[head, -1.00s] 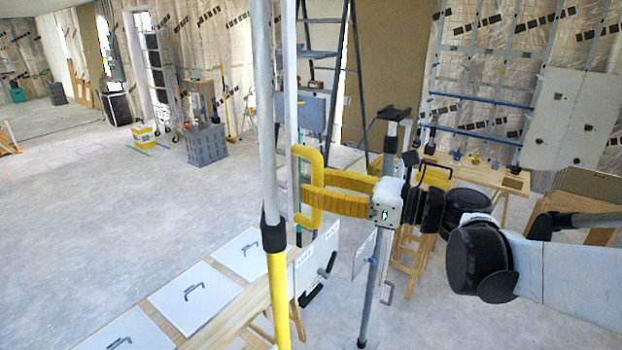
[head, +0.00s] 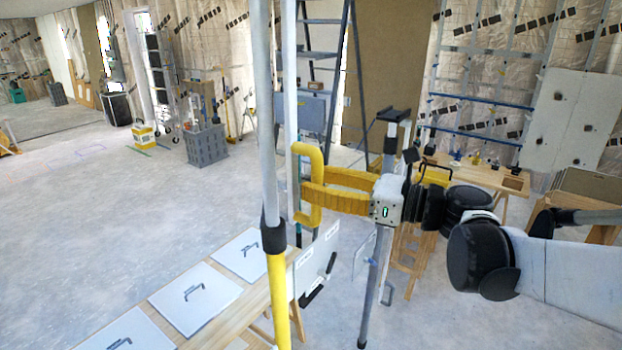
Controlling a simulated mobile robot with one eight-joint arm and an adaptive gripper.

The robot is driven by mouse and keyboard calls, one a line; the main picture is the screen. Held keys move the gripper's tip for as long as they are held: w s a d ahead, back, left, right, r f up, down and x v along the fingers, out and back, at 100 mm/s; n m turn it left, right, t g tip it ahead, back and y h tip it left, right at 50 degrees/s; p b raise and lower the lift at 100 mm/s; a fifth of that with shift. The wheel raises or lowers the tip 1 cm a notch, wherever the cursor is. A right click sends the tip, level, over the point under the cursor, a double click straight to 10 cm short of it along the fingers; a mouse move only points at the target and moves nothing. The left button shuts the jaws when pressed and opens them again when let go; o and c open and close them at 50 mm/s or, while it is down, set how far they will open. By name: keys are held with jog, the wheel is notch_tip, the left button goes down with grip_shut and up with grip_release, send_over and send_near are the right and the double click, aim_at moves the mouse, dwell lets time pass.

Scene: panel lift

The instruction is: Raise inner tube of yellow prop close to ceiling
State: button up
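The yellow prop stands upright at centre left in the head view. Its yellow outer tube (head: 279,300) is below, and its grey inner tube (head: 267,120) rises from a black collar (head: 273,238) out of the top of the picture. My gripper (head: 308,186), with yellow fingers, is just right of the inner tube, above the collar. The fingers appear apart from the tube and nothing is seen held. They overlap in this view, so their opening is unclear. The ceiling and the prop's top are out of view.
A pale upright pole (head: 291,90) stands just behind the prop near my fingertips. A wooden table (head: 225,322) with several white panels is below left. A stepladder (head: 325,70) is behind. A grey crate (head: 207,147) stands further back. The left floor is mostly clear.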

jog(key=v, duration=1.2)
